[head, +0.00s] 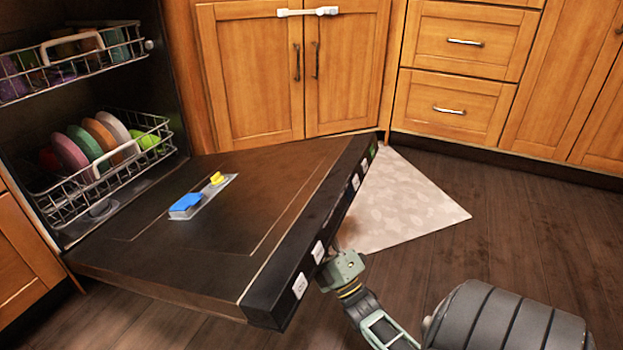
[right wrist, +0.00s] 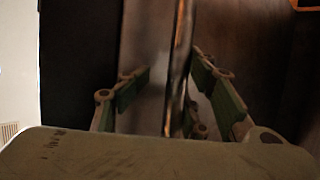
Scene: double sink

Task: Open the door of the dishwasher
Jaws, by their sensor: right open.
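The dishwasher door (head: 265,185) is folded down and lies almost flat in the head view, its inner side up. Its dark front edge (head: 320,235) carries several white labels. The dishwasher's inside, at the left, is exposed. My right gripper (head: 342,268) is at the outer side of that edge, low and near its middle; its fingertips are hidden by the door there. In the right wrist view the gripper (right wrist: 172,80) is open, with a narrow edge running between its two fingers; I cannot tell whether they touch it. My left gripper is not in view.
An upper rack (head: 75,60) and a lower rack (head: 105,165) with colourful plates are inside the dishwasher. A light mat (head: 405,205) lies on the dark wooden floor beyond the door. Wooden cabinets (head: 250,75) stand behind. The floor at the right is clear.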

